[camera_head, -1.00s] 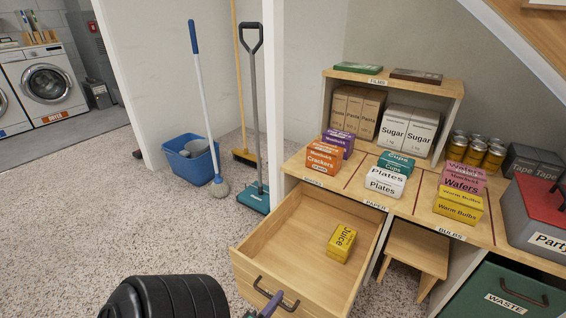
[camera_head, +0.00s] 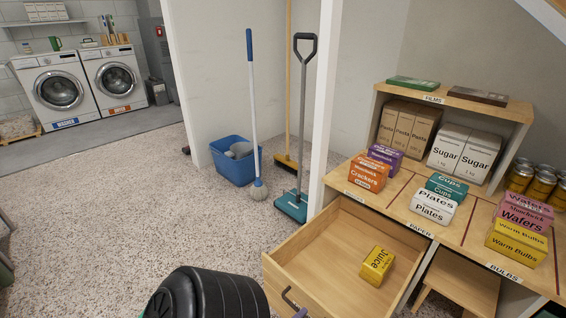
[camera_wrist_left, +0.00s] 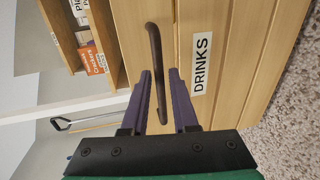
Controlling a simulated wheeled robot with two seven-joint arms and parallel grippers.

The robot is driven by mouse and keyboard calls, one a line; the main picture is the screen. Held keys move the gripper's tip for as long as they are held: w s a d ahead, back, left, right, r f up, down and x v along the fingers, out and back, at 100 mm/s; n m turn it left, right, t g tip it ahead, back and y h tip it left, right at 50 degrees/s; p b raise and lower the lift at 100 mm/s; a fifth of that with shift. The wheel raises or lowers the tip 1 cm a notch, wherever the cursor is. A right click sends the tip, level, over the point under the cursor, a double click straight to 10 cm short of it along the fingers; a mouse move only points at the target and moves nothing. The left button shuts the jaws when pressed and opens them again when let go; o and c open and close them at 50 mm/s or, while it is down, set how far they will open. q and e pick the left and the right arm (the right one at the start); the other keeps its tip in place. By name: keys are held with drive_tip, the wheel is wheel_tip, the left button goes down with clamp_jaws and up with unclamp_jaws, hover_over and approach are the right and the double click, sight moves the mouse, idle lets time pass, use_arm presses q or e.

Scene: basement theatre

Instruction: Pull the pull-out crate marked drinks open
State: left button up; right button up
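The pull-out crate marked drinks (camera_head: 322,238) is a light wooden drawer, standing pulled well out of the shelf unit, with a yellow juice box (camera_head: 377,265) inside. Its front with the DRINKS label (camera_wrist_left: 201,66) and dark bar handle (camera_wrist_left: 157,62) fills much of the left wrist view. My left gripper (camera_wrist_left: 160,74) is at the handle, its purple fingers one on either side of the bar. Narrow gaps show between fingers and bar, so it looks open. In the head view only a bit of its purple finger shows at the bottom edge. My right gripper is not in view.
The shelf unit's top (camera_head: 390,207) carries boxes of crackers, plates and wafers. A wooden stool (camera_head: 462,275) stands under it, right of the drawer. A blue bucket (camera_head: 232,165), mop and sweeper (camera_head: 291,207) stand behind. The speckled floor at left is clear.

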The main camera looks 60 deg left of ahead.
use_arm(q)
drive_tip(key=p+v, duration=0.2)
drive_tip(key=v, duration=1)
drive_tip(key=shift+s+d, duration=0.15)
drive_tip(key=shift+s, duration=0.15)
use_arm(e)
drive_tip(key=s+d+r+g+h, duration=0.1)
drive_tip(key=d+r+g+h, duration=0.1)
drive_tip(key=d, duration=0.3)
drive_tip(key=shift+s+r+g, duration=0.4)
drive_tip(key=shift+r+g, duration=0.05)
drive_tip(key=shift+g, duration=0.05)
